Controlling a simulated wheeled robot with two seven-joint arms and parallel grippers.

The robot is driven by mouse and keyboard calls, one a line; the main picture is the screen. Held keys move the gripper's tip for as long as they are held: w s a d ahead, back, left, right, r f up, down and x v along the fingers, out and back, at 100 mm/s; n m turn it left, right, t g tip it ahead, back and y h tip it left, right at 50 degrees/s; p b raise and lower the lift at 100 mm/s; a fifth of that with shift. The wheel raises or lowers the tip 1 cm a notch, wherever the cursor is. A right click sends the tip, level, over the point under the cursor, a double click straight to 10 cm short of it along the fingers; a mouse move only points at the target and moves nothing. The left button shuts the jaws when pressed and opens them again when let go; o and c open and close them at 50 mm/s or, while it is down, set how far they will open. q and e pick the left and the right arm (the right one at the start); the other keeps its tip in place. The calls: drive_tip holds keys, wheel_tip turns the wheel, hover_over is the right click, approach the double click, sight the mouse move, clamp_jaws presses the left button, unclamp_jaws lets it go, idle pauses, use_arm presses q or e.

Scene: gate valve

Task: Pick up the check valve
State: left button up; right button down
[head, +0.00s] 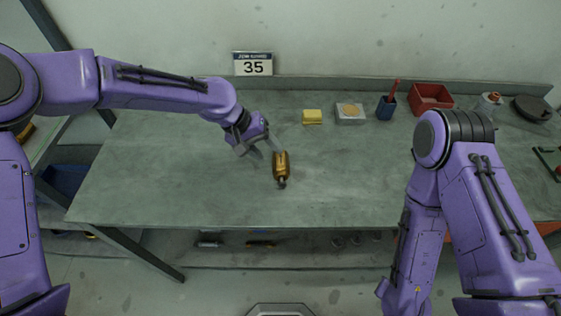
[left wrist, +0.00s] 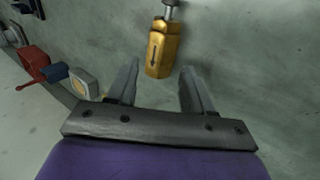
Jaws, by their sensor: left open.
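The check valve (head: 281,166) is a brass-coloured body with a grey metal stem end, lying on the grey-green workbench (head: 170,190). It also shows in the left wrist view (left wrist: 162,52), with a dark arrow mark on its side. My left gripper (head: 263,148) is just to the upper left of the valve in the head view. In the left wrist view its two fingers (left wrist: 158,82) are apart, with the valve's near end at or just beyond the gap between the tips. The fingers hold nothing. My right gripper is out of view; only its arm shows at the right.
The bench around the valve is clear.

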sight(277, 159)
use_arm(q)
drive_tip(key=x, duration=0.2)
drive_tip(key=p+x, duration=0.1)
drive_tip(key=x, duration=0.1)
drive_tip(key=w+p+x, duration=0.1)
drive_tip(key=x, duration=0.1)
drive_tip(key=shift+a, duration=0.15)
drive_tip(key=shift+s, duration=0.35)
drive_tip(key=shift+s+r, duration=0.1)
drive_tip(key=shift+c, duration=0.9)
drive_tip(key=c, duration=0.5)
drive_tip(key=shift+w, duration=0.2)
drive_tip(key=shift+c, duration=0.6)
